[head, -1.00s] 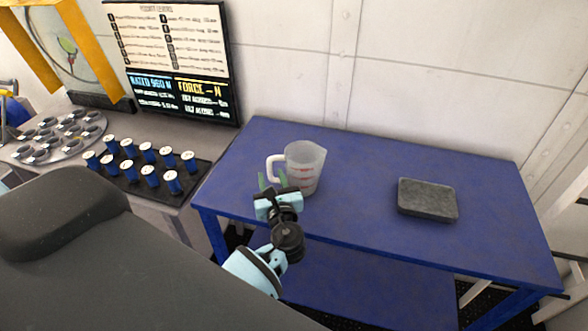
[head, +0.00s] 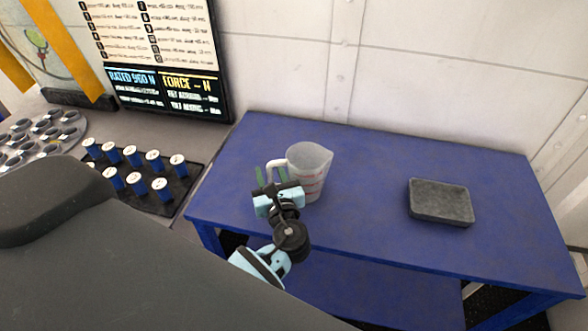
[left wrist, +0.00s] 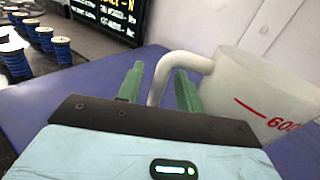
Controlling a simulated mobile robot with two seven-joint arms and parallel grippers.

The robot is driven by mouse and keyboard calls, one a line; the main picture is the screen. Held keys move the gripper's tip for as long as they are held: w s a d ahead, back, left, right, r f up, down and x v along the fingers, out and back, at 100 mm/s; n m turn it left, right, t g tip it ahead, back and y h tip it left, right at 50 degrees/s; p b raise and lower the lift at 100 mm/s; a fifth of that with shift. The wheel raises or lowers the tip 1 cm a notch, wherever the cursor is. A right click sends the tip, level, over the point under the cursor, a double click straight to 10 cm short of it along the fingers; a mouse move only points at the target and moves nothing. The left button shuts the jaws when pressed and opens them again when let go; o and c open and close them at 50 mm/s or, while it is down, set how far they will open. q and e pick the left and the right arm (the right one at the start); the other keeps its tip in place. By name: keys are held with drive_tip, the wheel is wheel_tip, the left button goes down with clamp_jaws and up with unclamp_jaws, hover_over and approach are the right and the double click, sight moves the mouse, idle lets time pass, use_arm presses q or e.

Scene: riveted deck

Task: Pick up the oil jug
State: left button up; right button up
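The oil jug (head: 312,172) is a translucent measuring jug with red markings and a white handle. It stands upright on the blue table (head: 375,165), near the table's left part. In the left wrist view the jug (left wrist: 262,92) fills the right side. Its handle (left wrist: 160,78) shows between the green fingers of my left gripper (left wrist: 158,88). The fingers are apart, with a gap on the handle's left side. In the head view my left gripper (head: 271,177) is at the handle side of the jug, partly covering the handle. My right gripper is not in view.
A grey block-like pad (head: 441,202) lies on the right of the blue table. Blue spools (head: 153,161) stand in a black tray on the grey counter at left, below a dark screen (head: 165,90). The table's middle is clear.

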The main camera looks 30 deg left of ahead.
use_arm(q)
drive_tip(key=shift+w+a, duration=0.15)
drive_tip(key=shift+a, duration=0.05)
drive_tip(key=shift+d, duration=0.15)
drive_tip(key=shift+c, duration=0.9)
clamp_jaws()
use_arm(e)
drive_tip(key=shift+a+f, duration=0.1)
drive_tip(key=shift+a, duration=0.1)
use_arm(q)
drive_tip(key=shift+r, duration=0.15)
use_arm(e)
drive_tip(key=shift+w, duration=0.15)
